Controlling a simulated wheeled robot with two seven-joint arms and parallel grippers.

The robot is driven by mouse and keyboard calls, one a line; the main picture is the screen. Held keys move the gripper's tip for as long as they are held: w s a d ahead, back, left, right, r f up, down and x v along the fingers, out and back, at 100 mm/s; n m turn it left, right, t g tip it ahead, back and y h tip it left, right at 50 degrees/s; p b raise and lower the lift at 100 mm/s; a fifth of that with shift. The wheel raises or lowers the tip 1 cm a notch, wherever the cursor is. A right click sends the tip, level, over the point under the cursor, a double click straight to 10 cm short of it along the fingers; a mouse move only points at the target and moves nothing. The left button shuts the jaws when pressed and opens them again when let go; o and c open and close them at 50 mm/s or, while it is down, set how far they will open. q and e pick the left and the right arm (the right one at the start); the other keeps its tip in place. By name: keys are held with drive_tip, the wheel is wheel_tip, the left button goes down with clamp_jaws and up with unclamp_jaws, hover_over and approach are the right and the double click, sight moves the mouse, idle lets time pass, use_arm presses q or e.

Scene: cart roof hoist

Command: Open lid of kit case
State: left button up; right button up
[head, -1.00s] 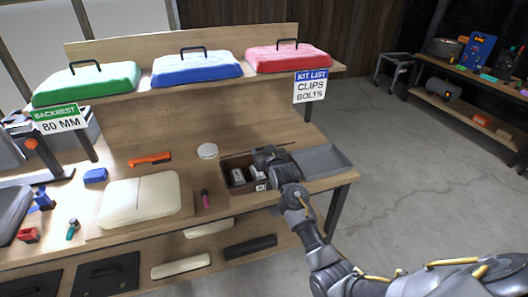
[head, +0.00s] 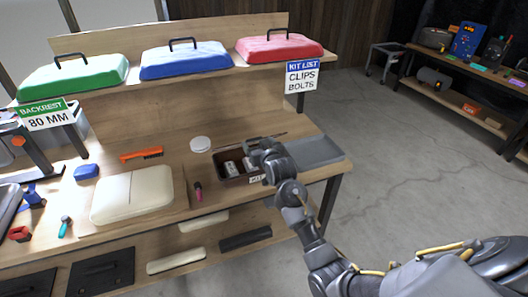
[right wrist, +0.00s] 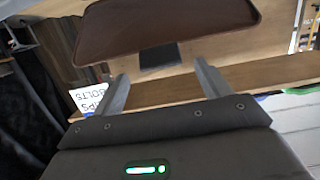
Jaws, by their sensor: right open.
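The kit case (head: 221,176) is a dark brown open-topped box with a white label on its front, at the right part of the bench. Pale can-like items show inside it. A thin brown edge (head: 273,135) shows behind it, seemingly the lid tilted up and seen nearly edge-on. My right gripper (head: 255,150) is over the right part of the case and hides some of it. In the right wrist view the brown lid panel (right wrist: 170,25) with a dark tab lies beyond the open fingers (right wrist: 162,88), with nothing between them. My left gripper is out of view.
A grey tray (head: 330,160) sits right of the case. Red (head: 279,48), blue and green covers rest on the shelf above.

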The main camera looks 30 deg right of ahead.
drive_tip(key=b+v, duration=0.1)
drive_tip(key=v, duration=0.7)
drive_tip(key=shift+r, duration=0.15)
